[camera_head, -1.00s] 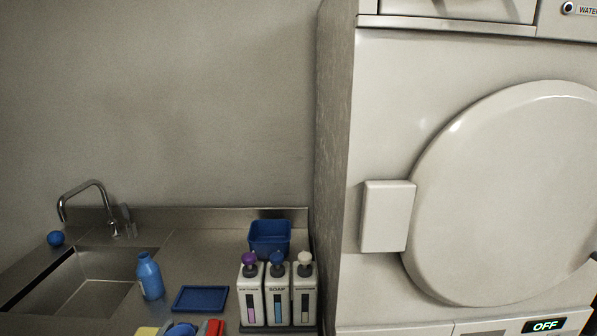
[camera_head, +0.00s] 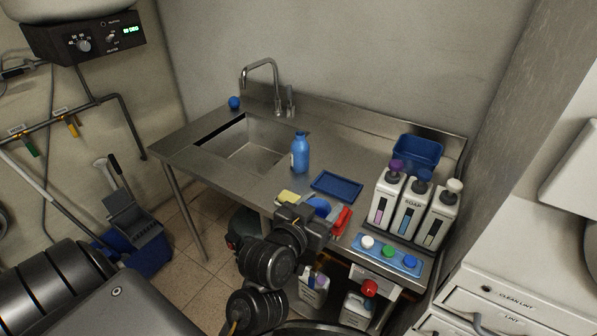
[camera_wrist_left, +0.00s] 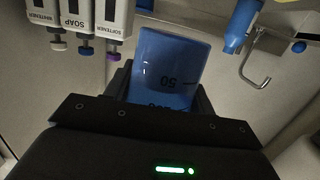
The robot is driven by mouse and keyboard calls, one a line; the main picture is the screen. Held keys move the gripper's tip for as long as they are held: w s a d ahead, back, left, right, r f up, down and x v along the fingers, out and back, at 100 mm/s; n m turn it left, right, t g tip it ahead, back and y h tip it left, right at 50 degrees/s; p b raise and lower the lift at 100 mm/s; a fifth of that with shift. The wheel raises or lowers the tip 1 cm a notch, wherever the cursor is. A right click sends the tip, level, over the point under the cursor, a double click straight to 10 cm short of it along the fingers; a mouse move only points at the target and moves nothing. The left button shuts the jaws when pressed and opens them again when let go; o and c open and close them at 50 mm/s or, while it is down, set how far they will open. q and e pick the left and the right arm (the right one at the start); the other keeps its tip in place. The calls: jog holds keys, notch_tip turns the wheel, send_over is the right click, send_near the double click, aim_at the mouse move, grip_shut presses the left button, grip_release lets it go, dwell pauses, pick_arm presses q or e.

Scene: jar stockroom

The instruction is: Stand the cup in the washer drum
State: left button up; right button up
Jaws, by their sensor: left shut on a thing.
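My left gripper (camera_head: 318,217) is over the front edge of the steel counter, in the lower middle of the head view. It is shut on the blue cup (camera_head: 319,206), which is mostly hidden there by the gripper. In the left wrist view the cup (camera_wrist_left: 168,68) sits between the two dark fingers and shows a dark "50" marking. I cannot tell whether it touches the counter. The washer drum is not visible. My right gripper is not in view.
The steel counter (camera_head: 262,185) holds a blue bottle (camera_head: 300,154), a blue tray (camera_head: 337,186), a red object (camera_head: 341,221), a yellow sponge (camera_head: 288,198), a blue bin (camera_head: 418,152) and dispensers (camera_head: 411,207). A white machine (camera_head: 520,245) stands at the right. A blue mop bucket (camera_head: 146,250) is on the floor.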

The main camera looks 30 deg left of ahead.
pick_arm(q)
jog(key=a+r+n+y, duration=0.1)
jog(key=a+n+y, duration=0.1)
jog(key=a, duration=1.6)
jog(key=shift+n+y, duration=0.3)
jog(key=shift+y, duration=0.4)
